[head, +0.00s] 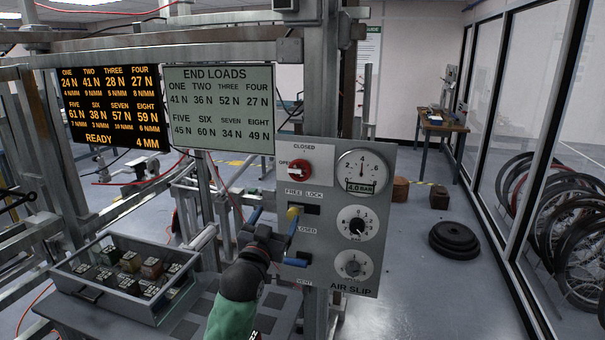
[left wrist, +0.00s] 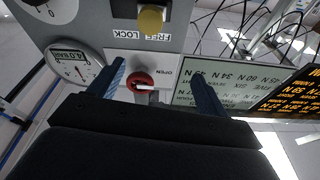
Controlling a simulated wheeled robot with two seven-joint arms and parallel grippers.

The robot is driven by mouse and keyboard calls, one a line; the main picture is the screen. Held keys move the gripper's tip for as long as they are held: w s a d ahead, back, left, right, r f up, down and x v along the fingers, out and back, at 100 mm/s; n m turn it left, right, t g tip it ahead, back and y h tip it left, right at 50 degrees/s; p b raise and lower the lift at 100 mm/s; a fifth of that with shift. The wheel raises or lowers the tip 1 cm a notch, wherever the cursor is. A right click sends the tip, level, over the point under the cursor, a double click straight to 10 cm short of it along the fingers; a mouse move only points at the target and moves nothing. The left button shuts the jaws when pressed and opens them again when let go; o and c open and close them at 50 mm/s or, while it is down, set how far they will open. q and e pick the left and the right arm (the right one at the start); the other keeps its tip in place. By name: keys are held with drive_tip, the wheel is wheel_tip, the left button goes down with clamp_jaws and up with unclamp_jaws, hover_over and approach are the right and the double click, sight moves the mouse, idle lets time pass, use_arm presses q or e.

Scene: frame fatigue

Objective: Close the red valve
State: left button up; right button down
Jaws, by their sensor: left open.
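The red valve (head: 293,172) is a round red knob with a white bar, on the upper left of the grey air panel (head: 333,285). Its bar points left, toward the OPEN label; the CLOSED label is above it. My left gripper (head: 277,214) is below the valve in the head view, with its blue fingers spread and nothing between them. In the left wrist view, which is upside down, the valve (left wrist: 140,82) shows beyond the open fingers (left wrist: 158,82), closer to the left one and apart from both. My right gripper is not in view.
A yellow knob (head: 293,212) sits just under the valve, near my left fingers. Dials, including a pressure gauge (head: 362,172), line the panel's right side. An open grey tray of small blocks (head: 118,292) stands at lower left. Display boards (head: 218,108) hang left of the panel.

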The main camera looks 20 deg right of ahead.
use_arm(q)
drive_tip(key=m+h, duration=0.1)
drive_tip(key=h, duration=0.1)
approach(299, 173)
drive_tip(key=w+d, duration=0.2)
drive_tip(key=shift+m, duration=0.3)
drive_tip(key=p+x, duration=0.1)
drive_tip(key=x, duration=0.1)
drive_tip(key=r+p+x, duration=0.1)
drive_tip(key=x, duration=0.2)
drive_tip(key=p+x, duration=0.1)
drive_tip(key=x, duration=0.1)
drive_tip(key=shift+w+a+r+p, duration=0.1)
drive_tip(key=shift+a+r+p, duration=0.1)
drive_tip(key=shift+p, duration=0.15)
drive_tip(key=shift+w+d, duration=0.3)
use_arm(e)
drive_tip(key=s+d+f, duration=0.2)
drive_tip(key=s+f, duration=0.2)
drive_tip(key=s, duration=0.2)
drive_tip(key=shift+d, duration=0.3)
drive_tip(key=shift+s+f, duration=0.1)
use_arm(q)
drive_tip(key=c, duration=1)
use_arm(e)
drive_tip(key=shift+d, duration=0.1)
